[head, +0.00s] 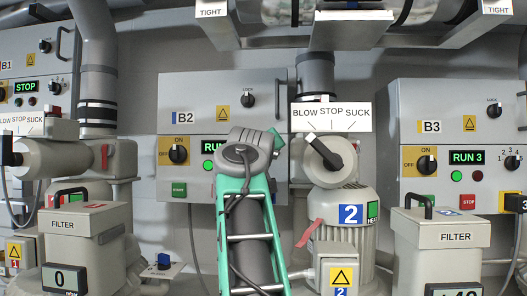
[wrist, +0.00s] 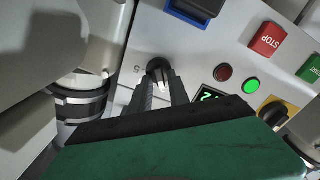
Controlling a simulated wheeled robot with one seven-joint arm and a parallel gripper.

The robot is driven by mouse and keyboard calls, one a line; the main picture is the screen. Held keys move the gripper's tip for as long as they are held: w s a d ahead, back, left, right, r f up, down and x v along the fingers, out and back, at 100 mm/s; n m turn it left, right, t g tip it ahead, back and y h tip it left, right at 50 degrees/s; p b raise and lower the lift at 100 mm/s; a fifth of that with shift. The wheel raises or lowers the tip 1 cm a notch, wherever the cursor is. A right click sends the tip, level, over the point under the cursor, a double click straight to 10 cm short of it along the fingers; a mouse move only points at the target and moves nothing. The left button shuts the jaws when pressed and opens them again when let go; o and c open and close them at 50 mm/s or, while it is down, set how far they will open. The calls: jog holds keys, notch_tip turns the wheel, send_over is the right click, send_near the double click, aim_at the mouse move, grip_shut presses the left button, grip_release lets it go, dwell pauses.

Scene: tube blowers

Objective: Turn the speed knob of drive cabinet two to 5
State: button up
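In the wrist view the black speed knob (wrist: 156,68), with a pale pointer mark, sits on the grey face of a cabinet whose display (wrist: 207,97) ends in 2. A printed 5 shows just left of the knob. My gripper (wrist: 161,84) has its two dark fingertips at the knob, one on each side of its pointer ridge. Whether they press on it is too small to tell. In the head view drive cabinet two (head: 190,100) carries the label B2, and its display starts with RUN. My green arm hides the cabinet's right part and the knob.
On cabinet two are a black selector (head: 178,154) on a yellow plate and a lock knob (head: 248,100). The wrist view shows a red STOP button (wrist: 267,38) and a lit green lamp (wrist: 251,85). Blower two (head: 345,215) stands right of my arm.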

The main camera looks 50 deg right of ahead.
grip_shut()
dwell(0.5)
jog(key=m, duration=0.5)
jog(key=shift+s+d, duration=0.1)
jog(key=shift+s, duration=0.05)
jog(key=m, duration=0.5)
jog(key=shift+s+d+b, duration=0.1)
jog(key=shift+b, duration=0.2)
jog(key=m, duration=0.5)
jog(key=shift+s+d+b, duration=0.1)
jog(key=shift+s+b, duration=0.05)
jog(key=shift+b, duration=0.2)
jog(key=m, duration=0.6)
jog(key=shift+f+b, duration=0.15)
jog(key=shift+b, duration=0.25)
